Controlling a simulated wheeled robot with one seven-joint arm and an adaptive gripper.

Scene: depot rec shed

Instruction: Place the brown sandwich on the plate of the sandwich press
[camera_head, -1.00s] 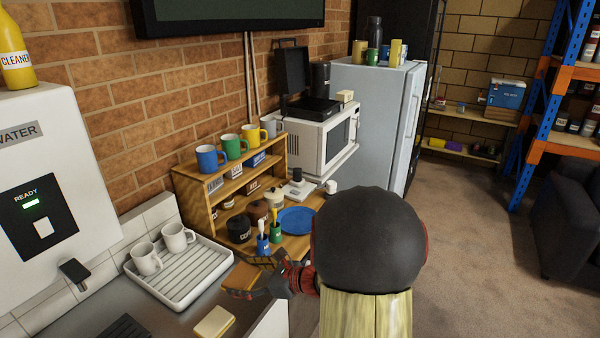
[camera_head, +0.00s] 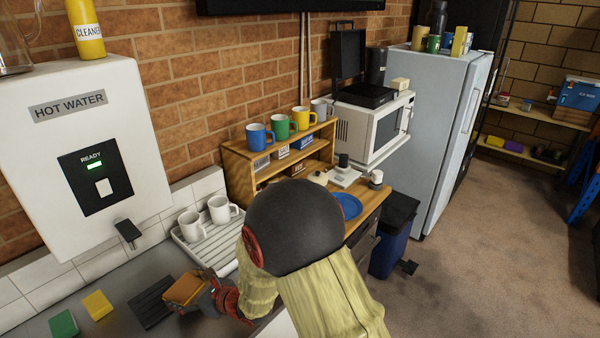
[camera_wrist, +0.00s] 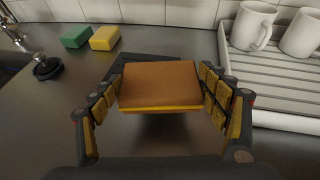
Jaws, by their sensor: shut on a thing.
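The brown sandwich (camera_head: 183,289) is between the fingers of my gripper (camera_head: 190,294), low over the steel counter at the lower left of the head view. In the wrist view my gripper (camera_wrist: 162,82) is shut on the sandwich (camera_wrist: 160,88). The fingers press its left and right sides, and it looks level, with a yellow layer at its near edge. A shadow under it suggests it is off the counter. The sandwich press (camera_head: 365,95) is black and stands with its lid (camera_head: 348,55) raised on the white microwave, well to the right of my gripper.
A drying rack (camera_head: 181,240) with white mugs, a wooden shelf (camera_head: 236,180) with coloured mugs and a blue plate (camera_head: 347,206) lie between my gripper and the microwave (camera_head: 385,125). Green (camera_head: 63,324) and yellow (camera_head: 97,305) sponges lie left. Floor at right is clear.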

